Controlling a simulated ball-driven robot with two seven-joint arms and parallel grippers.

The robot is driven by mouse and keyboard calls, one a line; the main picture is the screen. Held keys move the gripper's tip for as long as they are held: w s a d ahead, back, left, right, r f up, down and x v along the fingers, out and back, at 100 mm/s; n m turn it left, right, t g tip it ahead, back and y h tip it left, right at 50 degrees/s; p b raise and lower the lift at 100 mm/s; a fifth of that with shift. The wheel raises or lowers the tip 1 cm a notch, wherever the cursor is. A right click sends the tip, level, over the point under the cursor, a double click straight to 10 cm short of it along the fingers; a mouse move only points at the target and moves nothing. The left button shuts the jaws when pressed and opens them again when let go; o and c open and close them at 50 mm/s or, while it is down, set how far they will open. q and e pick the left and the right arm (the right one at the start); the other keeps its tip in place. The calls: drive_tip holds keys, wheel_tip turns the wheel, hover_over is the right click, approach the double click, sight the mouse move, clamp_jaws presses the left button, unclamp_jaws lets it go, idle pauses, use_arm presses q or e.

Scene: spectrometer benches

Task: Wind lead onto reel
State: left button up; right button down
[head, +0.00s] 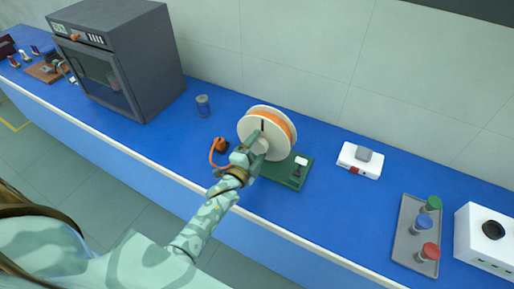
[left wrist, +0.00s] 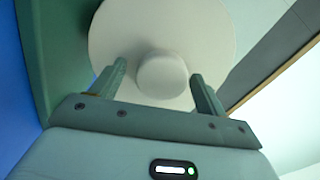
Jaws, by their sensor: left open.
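The reel (head: 255,120) has white flanges with orange lead (head: 276,120) wound between them. It stands on a green base (head: 288,176) on the blue bench. A loose orange length of lead (head: 212,154) curves beside a small dark orange-brown piece (head: 221,145), left of my gripper. My left gripper (head: 255,147) is at the near face of the reel, open. In the left wrist view, my gripper's fingers (left wrist: 159,72) stand apart on either side of a round white knob (left wrist: 162,76) in front of the white flange (left wrist: 205,35). My right gripper is not in view.
A grey oven-like cabinet (head: 125,65) and a blue can (head: 203,106) stand to the left. To the right are a white box with a grey top piece (head: 359,160), a grey tray (head: 404,235) with coloured-capped containers, and a white instrument (head: 480,238). Bench between them is clear.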

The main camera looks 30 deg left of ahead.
use_arm(q)
drive_tip(key=s, duration=1.6)
drive_tip(key=shift+s+a, duration=0.15)
drive_tip(key=shift+a, duration=0.15)
